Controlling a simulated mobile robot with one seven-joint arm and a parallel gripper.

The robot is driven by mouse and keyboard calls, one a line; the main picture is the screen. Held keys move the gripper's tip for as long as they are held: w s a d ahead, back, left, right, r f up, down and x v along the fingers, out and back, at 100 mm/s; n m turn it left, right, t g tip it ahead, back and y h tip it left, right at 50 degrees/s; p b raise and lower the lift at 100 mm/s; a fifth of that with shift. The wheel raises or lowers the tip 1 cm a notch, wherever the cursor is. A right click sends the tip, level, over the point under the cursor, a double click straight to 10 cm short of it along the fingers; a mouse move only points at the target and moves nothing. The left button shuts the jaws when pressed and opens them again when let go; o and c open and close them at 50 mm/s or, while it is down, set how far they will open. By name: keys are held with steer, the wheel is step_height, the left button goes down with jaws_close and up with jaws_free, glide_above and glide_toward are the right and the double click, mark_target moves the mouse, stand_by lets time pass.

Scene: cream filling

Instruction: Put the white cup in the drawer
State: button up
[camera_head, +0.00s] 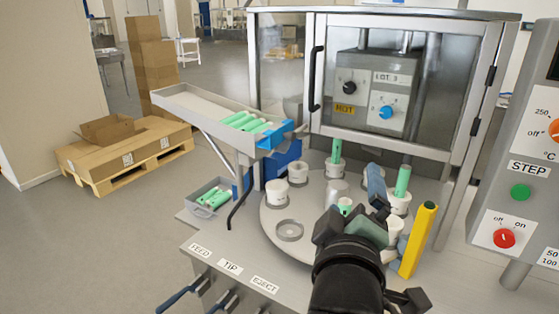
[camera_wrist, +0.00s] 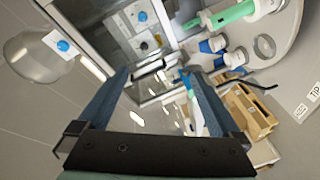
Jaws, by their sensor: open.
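Several white cups stand on the round turntable (camera_head: 275,229) in the head view. One empty-looking white cup (camera_head: 277,193) is at its left edge, and another white cup (camera_head: 298,174) is just behind it. Other cups hold upright green tubes, such as the cup (camera_head: 399,206) right of my gripper. My gripper (camera_head: 364,205) is over the right front of the turntable and hides part of it. In the wrist view its blue fingers (camera_wrist: 157,82) are apart with nothing between them. I cannot make out a drawer for certain.
A small grey bin (camera_head: 193,203) with green tubes sits left of the turntable, below a sloping chute (camera_head: 205,103). A yellow post (camera_head: 418,240) stands close right of my gripper. A glazed cabinet (camera_head: 395,90) is behind. Levers stick out at the front left.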

steer(key=s+a+r+m+t+y, duration=0.1)
steer(key=s+a+r+m+t, duration=0.2)
steer(key=r, duration=0.6)
steer(key=s+a+r+m+t+y, duration=0.2)
steer(key=s+a+r+t, duration=0.2)
steer(key=r, duration=0.5)
steer(key=s+a+r+m+t+y, duration=0.1)
steer(key=s+a+r+m+t, duration=0.2)
steer(key=s+r, duration=0.3)
step_height(320, 180, up, 3)
steer(key=shift+s+a+m+t+y, duration=0.25)
steer(key=shift+a+m+t+y, duration=0.05)
steer(key=shift+a+t+y, duration=0.15)
